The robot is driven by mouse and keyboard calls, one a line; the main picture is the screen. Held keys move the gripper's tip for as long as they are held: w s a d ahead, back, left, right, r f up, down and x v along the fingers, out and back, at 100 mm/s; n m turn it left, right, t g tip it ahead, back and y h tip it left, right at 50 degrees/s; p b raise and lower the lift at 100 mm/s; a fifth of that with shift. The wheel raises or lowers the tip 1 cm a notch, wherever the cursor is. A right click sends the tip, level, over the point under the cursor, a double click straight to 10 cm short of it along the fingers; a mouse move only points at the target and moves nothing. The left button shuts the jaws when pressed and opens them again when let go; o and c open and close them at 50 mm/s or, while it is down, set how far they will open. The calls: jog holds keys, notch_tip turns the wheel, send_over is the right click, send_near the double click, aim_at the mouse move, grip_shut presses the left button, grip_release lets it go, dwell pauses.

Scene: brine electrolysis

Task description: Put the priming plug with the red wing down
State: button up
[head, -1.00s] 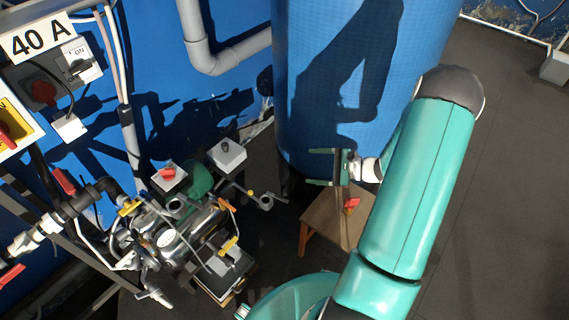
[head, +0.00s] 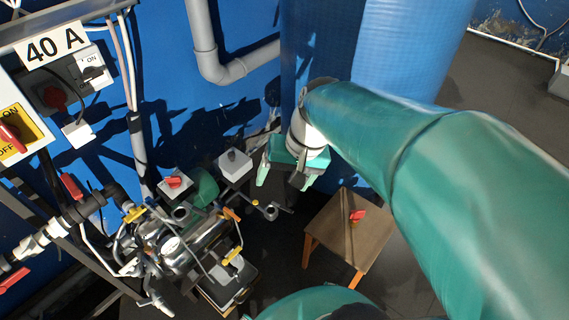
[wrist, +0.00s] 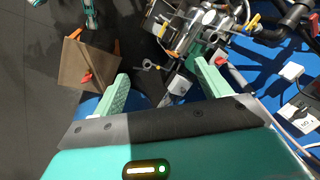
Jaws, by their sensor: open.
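The priming plug with the red wing (head: 357,216) rests on top of a small wooden stool (head: 368,238). In the wrist view the red wing (wrist: 86,77) shows near the lower edge of the stool top (wrist: 78,58). My gripper (head: 284,182) is open and empty, up in the air to the left of the stool, in front of the blue tank. In the wrist view my gripper's two green fingers (wrist: 161,76) stand wide apart with nothing between them. The plug is apart from them, to their left.
A metal pump (head: 190,240) with pipes and yellow-handled valves stands at the left. Grey boxes (head: 235,165) sit behind it, one with a red knob (head: 173,182). The blue tank (head: 415,60) rises behind my arm. Dark floor is clear at the right.

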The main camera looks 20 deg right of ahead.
jog(key=s+r+n+t+h, duration=0.3)
jog(key=s+r, duration=0.1)
jog(key=r, duration=0.2)
jog(key=shift+s+a+n+t, duration=0.3)
jog(key=shift+s+a+n, duration=0.1)
jog(key=shift+a, duration=0.05)
jog(key=shift+a, duration=0.1)
